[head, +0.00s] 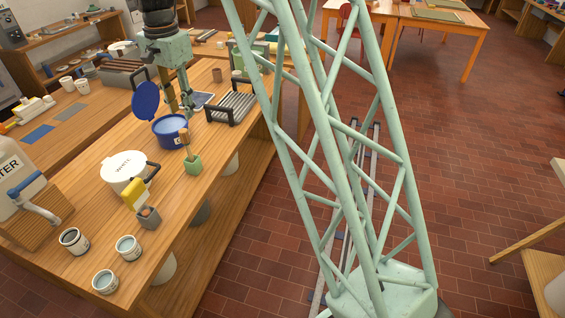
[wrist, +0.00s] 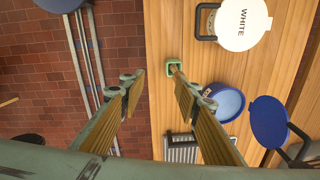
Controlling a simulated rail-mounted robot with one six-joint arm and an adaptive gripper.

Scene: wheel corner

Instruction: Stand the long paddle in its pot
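A small green pot (head: 193,165) stands on the wooden bench, with a slim wooden tool, seemingly the long paddle (head: 186,142), upright in it with a slight lean. In the wrist view the green pot (wrist: 173,57) shows just beyond the right fingertip, which hides most of the tool. My gripper (head: 180,110) is over the bench beside the blue tub, farther back than the pot in the head view. In the wrist view my gripper (wrist: 158,74) has its fingers apart, with only floor and bench edge between them. It holds nothing.
A blue tub (head: 170,132) with its lid raised and a white tub (head: 125,172) stand near the pot. A grey pot (head: 149,218) with a yellow tool and several small jars stand nearer. A ribbed rack (head: 231,106) lies behind. The bench edge runs close beside the green pot.

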